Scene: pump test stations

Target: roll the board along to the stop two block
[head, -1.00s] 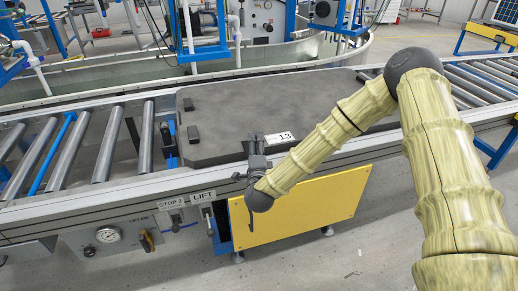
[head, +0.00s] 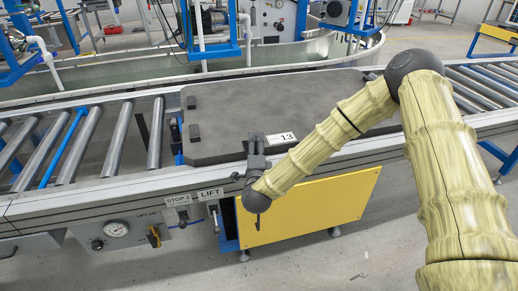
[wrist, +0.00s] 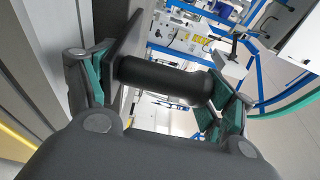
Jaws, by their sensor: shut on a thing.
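The board (head: 240,110) is a dark grey slab with cut corners and a white label reading 13. It lies flat on the roller conveyor, with small dark blocks on its left end. My gripper (head: 257,150) is at the board's near edge, beside the label. In the wrist view my gripper (wrist: 163,84) is shut with its green-padded fingers around a black cylindrical handle (wrist: 165,80). A small dark block with blue parts (head: 175,135), apparently the stop two block, stands just off the board's left edge, above the STOP 2 sign (head: 178,200). Whether they touch is unclear.
Bare rollers (head: 118,138) run left of the board. The LIFT sign (head: 210,193), a gauge (head: 116,229) and levers are on the conveyor's near side. A yellow panel (head: 310,208) hangs below my gripper. A metal tank (head: 130,75) stands behind the conveyor.

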